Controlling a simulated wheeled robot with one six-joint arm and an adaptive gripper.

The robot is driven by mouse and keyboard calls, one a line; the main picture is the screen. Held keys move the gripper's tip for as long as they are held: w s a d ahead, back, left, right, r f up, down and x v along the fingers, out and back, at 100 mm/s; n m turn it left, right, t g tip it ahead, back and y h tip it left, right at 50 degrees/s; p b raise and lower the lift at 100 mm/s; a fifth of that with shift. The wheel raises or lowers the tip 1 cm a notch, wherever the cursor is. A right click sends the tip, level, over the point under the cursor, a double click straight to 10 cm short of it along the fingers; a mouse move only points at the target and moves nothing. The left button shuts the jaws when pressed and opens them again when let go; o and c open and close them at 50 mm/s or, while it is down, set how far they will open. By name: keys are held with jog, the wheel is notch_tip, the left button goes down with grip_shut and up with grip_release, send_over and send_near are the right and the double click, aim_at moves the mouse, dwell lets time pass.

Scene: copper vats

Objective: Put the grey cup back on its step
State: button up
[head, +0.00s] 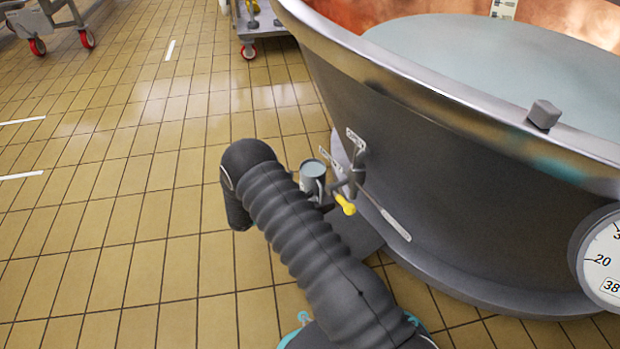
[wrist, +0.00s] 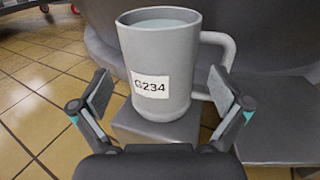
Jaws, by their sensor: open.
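The grey cup (wrist: 150,55) stands upright in the wrist view, with a white label reading G234 and its handle on the right. It looks filled almost to the rim with something pale. A grey block-like step (wrist: 125,125) is under the cup, and the cup's base appears to rest on it. My gripper (wrist: 160,92) is open, one finger on each side of the cup, with a visible gap on the left; the right finger is close to the handle.
The large vat (head: 450,180) rises close behind and right of the cup, with a dial gauge (head: 605,260) on its wall. A yellow-tipped fitting (head: 346,205) is close beside the cup. A wheeled cart (head: 262,22) stands farther back.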

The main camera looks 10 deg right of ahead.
jog(key=v, duration=0.6)
jog(key=shift+s+a, duration=0.2)
jog(key=shift+a, duration=0.15)
jog(key=s+d+f+m+g+y, duration=0.1)
jog(key=s+d+f+m+g, duration=0.1)
jog(key=s+d+f+g, duration=0.25)
jog(key=s+r+m+g+y, duration=0.2)
jog(key=s+r+m+g, duration=0.25)
jog(key=s, duration=0.35)
jog(key=s+d+r+m+t+y+p, duration=0.2)
jog(key=s+r, duration=0.5)
jog(key=r, duration=0.8)
jog(key=s+d+r+m+t+y+p, duration=0.2)
jog(key=s+r+m+y+p, duration=0.2)
jog(key=r, duration=1.2)
jog(key=s+d+r+m+t+y+p, duration=0.2)
jog(key=s+r+m+y+p, duration=0.2)
jog(key=r, duration=1.2)
jog(key=s+m+y, duration=0.3)
jog(key=s+m, duration=0.3)
jog(key=s, duration=0.1)
jog(key=shift+s+m, duration=0.2)
jog(key=shift+m, duration=0.15)
